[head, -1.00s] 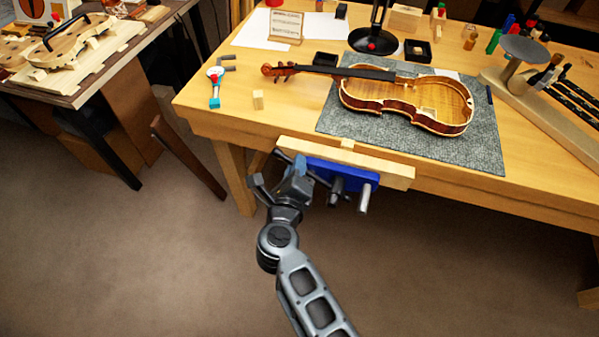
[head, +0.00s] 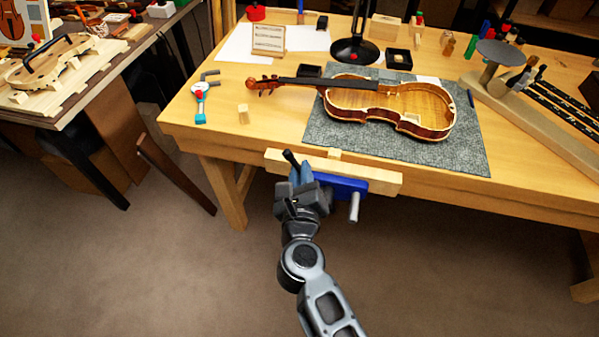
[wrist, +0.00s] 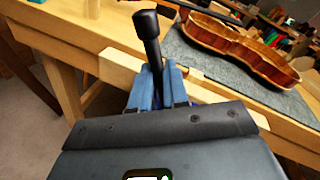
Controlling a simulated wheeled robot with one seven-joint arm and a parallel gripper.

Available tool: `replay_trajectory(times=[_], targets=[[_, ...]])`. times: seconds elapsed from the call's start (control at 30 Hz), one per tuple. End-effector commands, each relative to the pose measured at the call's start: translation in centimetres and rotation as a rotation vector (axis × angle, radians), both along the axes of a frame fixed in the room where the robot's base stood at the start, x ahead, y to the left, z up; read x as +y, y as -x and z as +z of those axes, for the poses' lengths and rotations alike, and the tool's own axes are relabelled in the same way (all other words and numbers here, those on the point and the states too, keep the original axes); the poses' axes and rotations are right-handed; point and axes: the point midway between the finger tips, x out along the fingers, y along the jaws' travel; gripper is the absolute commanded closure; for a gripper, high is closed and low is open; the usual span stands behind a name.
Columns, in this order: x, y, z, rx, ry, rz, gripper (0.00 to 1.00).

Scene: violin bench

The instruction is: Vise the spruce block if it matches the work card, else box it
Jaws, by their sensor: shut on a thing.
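My gripper (head: 301,180) is at the front of the blue vise (head: 345,184), on the bench's front edge. In the wrist view, my gripper (wrist: 158,88) is shut on a dark bar with a thick black end, the vise handle (wrist: 148,28). The handle's end (head: 290,158) also shows in the head view, tilted up. A small pale wood block (head: 334,154) sits at the vise's wooden jaw (head: 385,180); how tightly it is held cannot be told.
A violin body (head: 390,104) lies on a grey mat (head: 460,150) behind the vise. Small black boxes (head: 310,71) and (head: 398,59) stand behind it. A gauge (head: 200,95) lies at left. The floor before the bench is clear.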

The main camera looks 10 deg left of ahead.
Motion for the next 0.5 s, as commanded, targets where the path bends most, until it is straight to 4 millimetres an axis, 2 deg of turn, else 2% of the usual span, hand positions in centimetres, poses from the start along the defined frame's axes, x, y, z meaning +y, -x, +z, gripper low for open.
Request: replay_trajectory(times=[0.03,0.23,0.27,0.43,0.5], targets=[[0.22,0.44,-0.57,0.009,0.000,0.007,1.00],[0.25,0.44,-0.57,0.009,0.001,0.008,1.00],[0.25,0.44,-0.57,0.009,0.001,0.008,0.84],[0.17,0.30,-0.40,0.006,0.002,0.006,0.67],[0.14,0.23,-0.31,0.004,0.001,0.004,0.65]])
